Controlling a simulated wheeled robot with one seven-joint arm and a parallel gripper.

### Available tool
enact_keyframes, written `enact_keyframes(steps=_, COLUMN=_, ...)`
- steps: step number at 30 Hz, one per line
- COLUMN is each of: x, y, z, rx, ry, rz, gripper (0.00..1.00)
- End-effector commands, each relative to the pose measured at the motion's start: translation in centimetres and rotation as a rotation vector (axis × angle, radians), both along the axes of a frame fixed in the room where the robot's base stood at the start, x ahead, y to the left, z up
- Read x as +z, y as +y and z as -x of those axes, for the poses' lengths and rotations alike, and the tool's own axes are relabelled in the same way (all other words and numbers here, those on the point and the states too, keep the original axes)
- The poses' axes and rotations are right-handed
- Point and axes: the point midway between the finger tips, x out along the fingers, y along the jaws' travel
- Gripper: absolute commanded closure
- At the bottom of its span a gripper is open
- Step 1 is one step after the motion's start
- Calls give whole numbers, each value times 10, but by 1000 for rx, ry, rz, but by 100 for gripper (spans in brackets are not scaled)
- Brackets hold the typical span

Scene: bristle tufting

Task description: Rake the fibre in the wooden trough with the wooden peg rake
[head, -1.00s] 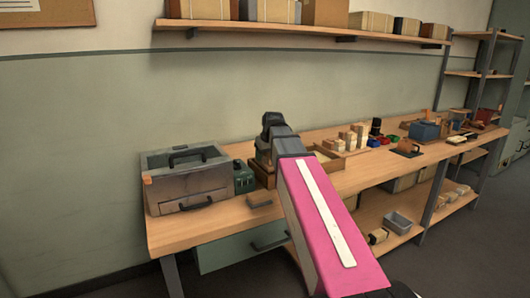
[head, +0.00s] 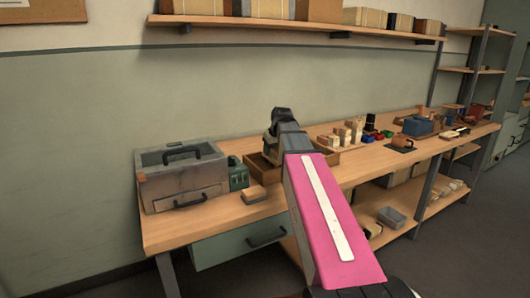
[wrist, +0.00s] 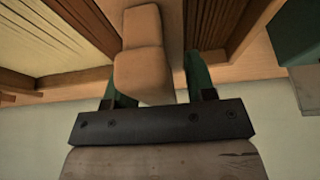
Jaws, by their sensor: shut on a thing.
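My gripper (wrist: 156,82) has its green fingers shut on a pale wooden piece, apparently the peg rake (wrist: 142,60), in the wrist view. Its pegs are not visible. Beyond it, the wooden trough (wrist: 88,18) shows dark brown walls at the upper left and upper right. A cream, streaked surface that looks like the fibre (wrist: 35,40) shows at the upper left. In the head view the trough (head: 261,171) stands on the bench, partly behind my pink arm. My gripper (head: 270,147) hangs over the trough there, its fingertips hidden. I cannot tell whether the rake touches the fibre.
A grey toolbox (head: 182,182) and a small green case (head: 238,176) stand left of the trough. A small wooden block (head: 254,193) lies near the bench's front edge. Several pale blocks (head: 345,135) and coloured pieces stand to the right. A shelf (head: 300,27) runs above.

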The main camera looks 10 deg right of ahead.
Motion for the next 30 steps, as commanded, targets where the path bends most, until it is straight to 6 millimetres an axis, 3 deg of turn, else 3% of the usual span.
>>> enact_keyframes(steps=30, x=1, y=-133, z=-45, rx=-2, ry=-1, rz=-1, gripper=78)
